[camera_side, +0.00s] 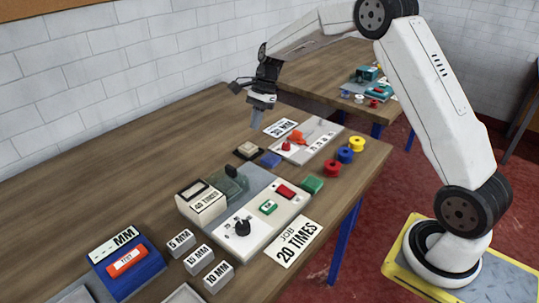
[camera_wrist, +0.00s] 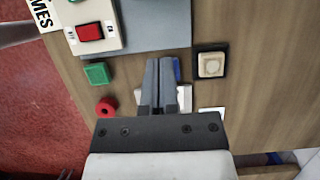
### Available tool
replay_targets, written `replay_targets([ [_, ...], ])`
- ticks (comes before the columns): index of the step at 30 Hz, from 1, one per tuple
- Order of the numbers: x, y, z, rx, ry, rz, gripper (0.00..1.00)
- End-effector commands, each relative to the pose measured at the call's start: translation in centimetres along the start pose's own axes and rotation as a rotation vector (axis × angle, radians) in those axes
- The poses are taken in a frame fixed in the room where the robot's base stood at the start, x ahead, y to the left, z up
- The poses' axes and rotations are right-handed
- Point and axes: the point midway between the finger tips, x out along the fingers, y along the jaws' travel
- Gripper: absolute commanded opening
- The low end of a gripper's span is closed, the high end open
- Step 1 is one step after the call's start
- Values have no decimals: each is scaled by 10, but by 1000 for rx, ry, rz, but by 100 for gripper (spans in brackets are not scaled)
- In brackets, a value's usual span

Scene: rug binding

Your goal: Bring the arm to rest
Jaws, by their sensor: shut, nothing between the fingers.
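My gripper (camera_side: 256,126) hangs above the wooden table (camera_side: 125,148), pointing down, in the upper middle of the side view. Its two fingers are together with nothing between them. In the wrist view my gripper (camera_wrist: 159,62) is also shut, its fingers side by side over the tabletop. The fingers partly hide a blue block (camera_wrist: 176,70) and a white plate below them. In the side view the gripper stays clear of the things on the table.
A control box (camera_side: 275,225) with a red switch (camera_side: 285,191) stands mid-table. A green block (camera_side: 313,184), a blue block (camera_side: 270,160) and a square button (camera_side: 248,150) lie near it. Coloured spools (camera_side: 345,155) stand by the right edge. The left tabletop is bare.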

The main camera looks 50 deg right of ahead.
Motion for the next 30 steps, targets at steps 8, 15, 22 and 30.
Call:
replay_targets([
  [8, 3, 11, 6, -80, 33, -2, 0],
  [15, 12, 42, 20, -312, 121, -3, 0],
  [22, 22, 84, 34, -607, 222, 11, 0],
  [30, 35, 139, 46, -971, 330, 43, 0],
])
